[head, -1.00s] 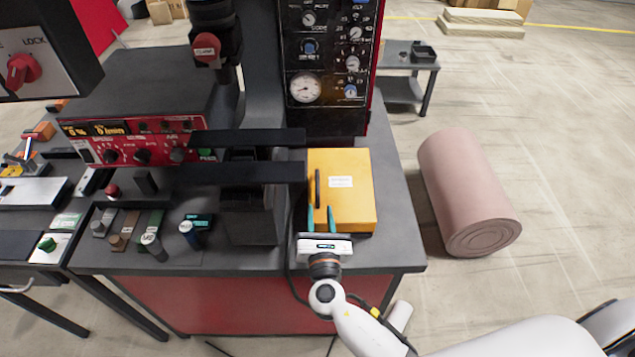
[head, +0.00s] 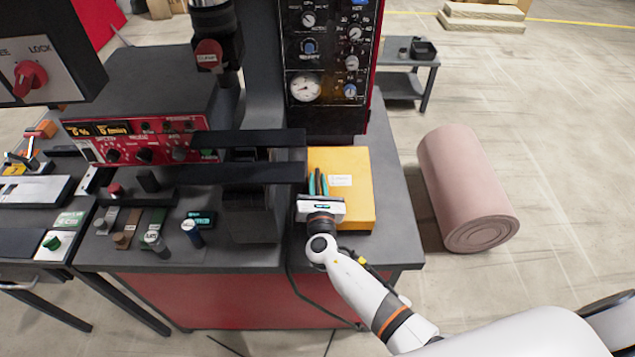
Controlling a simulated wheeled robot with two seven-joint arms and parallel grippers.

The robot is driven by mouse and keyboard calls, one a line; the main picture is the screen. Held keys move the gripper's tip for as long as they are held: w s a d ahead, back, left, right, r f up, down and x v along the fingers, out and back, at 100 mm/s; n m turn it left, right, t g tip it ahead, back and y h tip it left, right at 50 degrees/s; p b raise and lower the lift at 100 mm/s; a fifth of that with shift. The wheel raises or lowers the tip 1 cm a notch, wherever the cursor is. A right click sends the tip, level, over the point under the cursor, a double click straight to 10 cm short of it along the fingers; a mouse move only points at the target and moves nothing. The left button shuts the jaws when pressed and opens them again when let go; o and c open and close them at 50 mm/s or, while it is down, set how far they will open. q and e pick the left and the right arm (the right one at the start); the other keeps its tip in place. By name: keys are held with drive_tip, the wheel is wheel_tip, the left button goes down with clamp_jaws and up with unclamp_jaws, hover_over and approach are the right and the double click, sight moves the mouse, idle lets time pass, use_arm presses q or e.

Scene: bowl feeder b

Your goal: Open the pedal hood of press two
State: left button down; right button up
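The pedal hood looks to be the yellow box-like cover (head: 352,205) on the grey bench top, with a white label and a dark upright bar handle (head: 318,181) near its left side. The hood lies flat and looks closed. My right gripper (head: 318,178) is over the hood's left part, its teal fingers on either side of the handle. The gap between the fingers looks narrow, and I cannot tell whether they touch the handle. The gripper body hides the hood's front left corner. My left gripper is not in view.
Two dark horizontal bars (head: 250,172) of the press end close to the hood's left edge. A panel with gauges and knobs (head: 330,60) stands behind the hood. A pink roll (head: 465,185) lies on the floor at right. The bench to the hood's right is clear.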

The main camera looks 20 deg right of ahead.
sight(341, 193)
clamp_jaws()
drive_tip(key=shift+d+r, duration=0.1)
drive_tip(key=shift+s+d+r+m, duration=0.15)
drive_tip(key=shift+d+r+m, duration=0.2)
drive_tip(key=shift+r+m, duration=0.05)
drive_tip(key=d+r+m, duration=0.1)
drive_tip(key=s+d+r+m, duration=0.1)
drive_tip(key=d, duration=0.1)
drive_tip(key=d+r+m, duration=0.1)
drive_tip(key=d+m, duration=0.1)
drive_tip(key=shift+s+r, duration=0.2)
drive_tip(key=shift+r, duration=0.15)
drive_tip(key=s+d+m+b, duration=0.2)
drive_tip(key=d+m+b, duration=0.2)
drive_tip(key=d, duration=0.5)
drive_tip(key=s+d+f+m+h+b, duration=0.1)
drive_tip(key=s+d+m+b, duration=0.2)
drive_tip(key=d+m, duration=0.6)
drive_tip(key=shift+s+d+f+b, duration=0.3)
drive_tip(key=shift+d+b, duration=0.1)
drive_tip(key=shift+d, duration=0.1)
